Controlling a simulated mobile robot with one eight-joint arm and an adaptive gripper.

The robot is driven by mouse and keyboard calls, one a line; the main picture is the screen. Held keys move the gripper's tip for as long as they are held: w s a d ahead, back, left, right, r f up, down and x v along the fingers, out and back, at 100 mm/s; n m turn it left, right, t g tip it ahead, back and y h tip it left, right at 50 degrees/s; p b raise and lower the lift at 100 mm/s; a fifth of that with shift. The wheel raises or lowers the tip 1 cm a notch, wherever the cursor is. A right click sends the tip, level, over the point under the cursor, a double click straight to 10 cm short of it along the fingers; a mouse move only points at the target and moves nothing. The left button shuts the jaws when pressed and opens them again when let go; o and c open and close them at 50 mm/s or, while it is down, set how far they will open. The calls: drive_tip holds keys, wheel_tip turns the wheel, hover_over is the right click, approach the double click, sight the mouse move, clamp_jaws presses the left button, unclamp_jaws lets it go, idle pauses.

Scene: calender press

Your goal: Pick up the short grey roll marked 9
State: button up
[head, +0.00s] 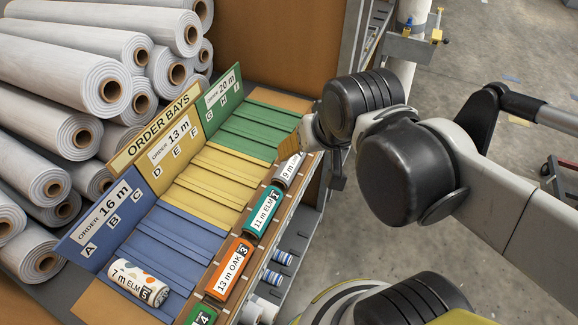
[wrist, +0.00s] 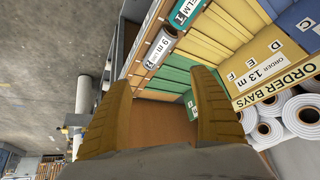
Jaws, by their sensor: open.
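The short grey roll marked 9 m (head: 289,170) lies in the row of short rolls along the right edge of the order bays, at its far end. Its upper part is partly hidden by my gripper (head: 291,146) in the head view. In the wrist view the grey roll (wrist: 160,47) shows just beyond the gap between the fingertips. My gripper (wrist: 163,78) is open with nothing between its two tan fingers. It stands above and near the roll; I cannot tell the exact height.
A teal roll marked 11 m ELM (head: 263,211) lies just nearer in the row, then an orange 13 m OAK roll (head: 230,268). A white 7 m ELM roll (head: 139,283) lies in the blue bay (head: 165,235). The yellow (head: 205,188) and green (head: 250,125) bays look empty. Large rolls (head: 75,85) are stacked left.

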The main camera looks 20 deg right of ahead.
drive_tip(key=w+f+m+g, duration=0.1)
drive_tip(key=w+m+g, duration=0.1)
drive_tip(key=w, duration=0.2)
drive_tip(key=m+g, duration=0.2)
drive_tip(key=m, duration=0.2)
approach(289, 162)
drive_tip(key=shift+w+a+f+m+g+h, duration=0.2)
drive_tip(key=shift+w+f+m+g, duration=0.1)
drive_tip(key=shift+w+m, duration=0.15)
drive_tip(key=shift+w+a+f+m+g+h, duration=0.1)
drive_tip(key=shift+w+f+m+g+h, duration=0.1)
drive_tip(key=shift+w+m+g, duration=0.15)
drive_tip(key=f, duration=0.3)
drive_tip(key=f+b, duration=0.1)
drive_tip(key=f, duration=0.1)
drive_tip(key=shift+w+d, duration=0.25)
drive_tip(key=f+b, duration=0.1)
drive_tip(key=f, duration=0.2)
drive_tip(key=f+b, duration=0.1)
drive_tip(key=f, duration=0.2)
drive_tip(key=shift+w+d+b, duration=0.15)
drive_tip(key=shift+d+b, duration=0.1)
drive_tip(key=shift+b, duration=0.05)
drive_tip(key=c, duration=1.3)
